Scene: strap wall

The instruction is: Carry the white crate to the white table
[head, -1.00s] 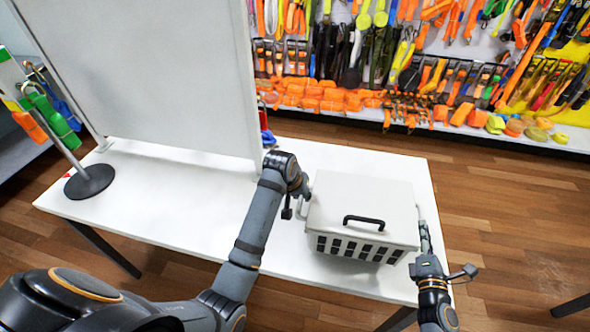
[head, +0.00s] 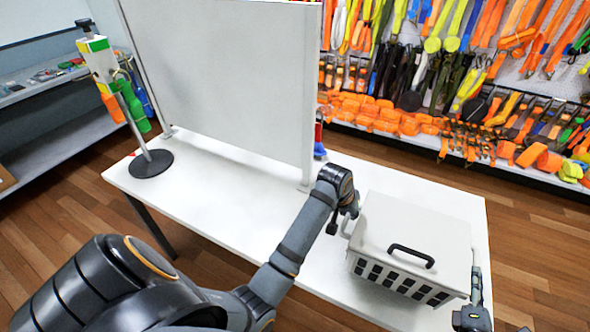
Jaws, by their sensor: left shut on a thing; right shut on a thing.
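The white crate (head: 415,228) has a closed lid with a black handle and a slotted front. It is over the right end of the white table (head: 230,215); I cannot tell whether it rests on the top or hangs just above it. My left gripper (head: 349,217) is shut on the crate's left side. My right gripper (head: 476,288) is shut on its right side, near the picture's lower right. The fingertips are partly hidden.
A white upright panel (head: 225,75) stands on the table's back left part. A stand with a round black base (head: 151,163) is at the table's left end. A wall of orange straps (head: 390,110) is behind. Wooden floor (head: 520,220) is open at right.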

